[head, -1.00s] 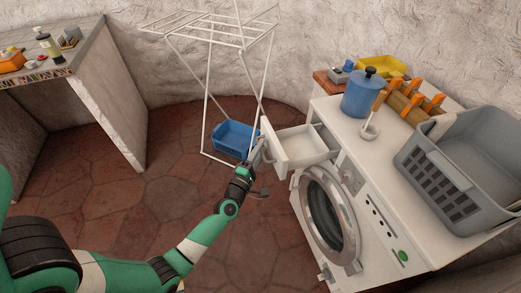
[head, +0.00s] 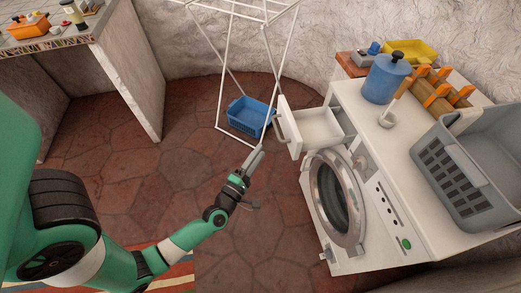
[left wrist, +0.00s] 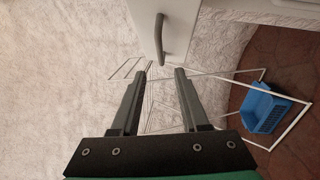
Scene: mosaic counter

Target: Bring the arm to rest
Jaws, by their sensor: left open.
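My left gripper (head: 256,158) is in the middle of the head view, at the end of my green arm. It is open and empty, in front of the pulled-out detergent drawer (head: 318,130) of the washing machine (head: 378,214) and apart from it. In the left wrist view the two fingers (left wrist: 162,98) are spread with nothing between them. The drawer's white front (left wrist: 165,22) and grey handle (left wrist: 160,40) are just beyond the fingertips. My right gripper is not in view.
A white drying rack (head: 224,75) and a blue basket (head: 250,116) stand on the floor behind. A grey laundry basket (head: 450,184), a blue pot (head: 385,80) and a ladle (head: 388,120) are on the machine's top. A mosaic counter (head: 131,45) stands at left. The middle floor is clear.

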